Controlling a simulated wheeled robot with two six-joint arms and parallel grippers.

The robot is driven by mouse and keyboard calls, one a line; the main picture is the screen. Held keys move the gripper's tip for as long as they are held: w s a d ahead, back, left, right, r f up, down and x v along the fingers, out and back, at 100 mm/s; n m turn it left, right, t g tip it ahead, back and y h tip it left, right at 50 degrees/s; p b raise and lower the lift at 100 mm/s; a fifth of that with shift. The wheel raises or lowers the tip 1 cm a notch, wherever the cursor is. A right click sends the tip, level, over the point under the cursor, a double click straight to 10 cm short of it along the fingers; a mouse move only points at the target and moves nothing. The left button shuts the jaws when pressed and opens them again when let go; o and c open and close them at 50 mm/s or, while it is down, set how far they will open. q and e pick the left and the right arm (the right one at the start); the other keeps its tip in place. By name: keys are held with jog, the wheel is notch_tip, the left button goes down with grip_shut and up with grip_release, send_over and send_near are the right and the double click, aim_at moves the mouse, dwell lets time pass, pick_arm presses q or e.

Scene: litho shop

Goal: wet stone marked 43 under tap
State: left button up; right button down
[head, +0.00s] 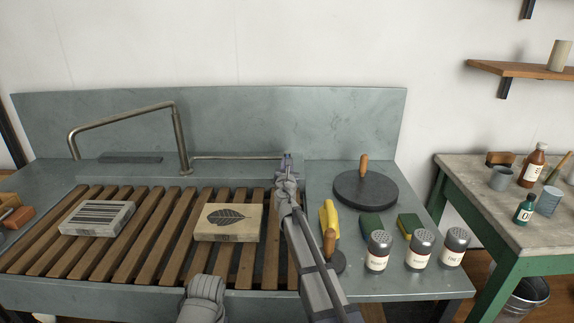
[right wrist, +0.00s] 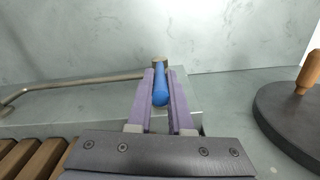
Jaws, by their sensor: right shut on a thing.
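Two pale stones lie on the slatted wooden rack of the sink: a striped stone (head: 97,217) at the left and a leaf-pattern stone (head: 228,222) at the centre. I cannot read a number on either. The bent metal tap pipe (head: 180,138) rises behind the rack, its spout end hanging at the far left; I see no water. My right gripper (head: 288,162) is at the back ledge, right of the tap pipe. In the right wrist view it is shut on a blue handle (right wrist: 160,84) at the end of the horizontal pipe (right wrist: 88,83).
On the right of the sink top are a round dark disc with a wooden knob (head: 365,189), a yellow cloth (head: 329,217), sponges (head: 411,225) and several shakers (head: 420,250). A bench (head: 462,172) with bottles stands further right. The rack between the stones is clear.

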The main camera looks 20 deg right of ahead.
dwell(0.8)
jog(key=a+m+g+h, duration=0.1)
jog(key=h, duration=0.1)
jog(key=w+a+m+g+h, duration=0.1)
jog(key=m+h, duration=0.1)
jog(key=h, duration=0.1)
jog(key=w+a+m+g+h, duration=0.1)
jog(key=m+g+h, duration=0.1)
jog(key=shift+a, duration=0.2)
jog(key=c, duration=0.8)
grip_release()
jog(key=shift+c, duration=0.2)
jog(key=v, duration=0.7)
jog(key=shift+s+a, duration=0.25)
jog(key=shift+a, duration=0.1)
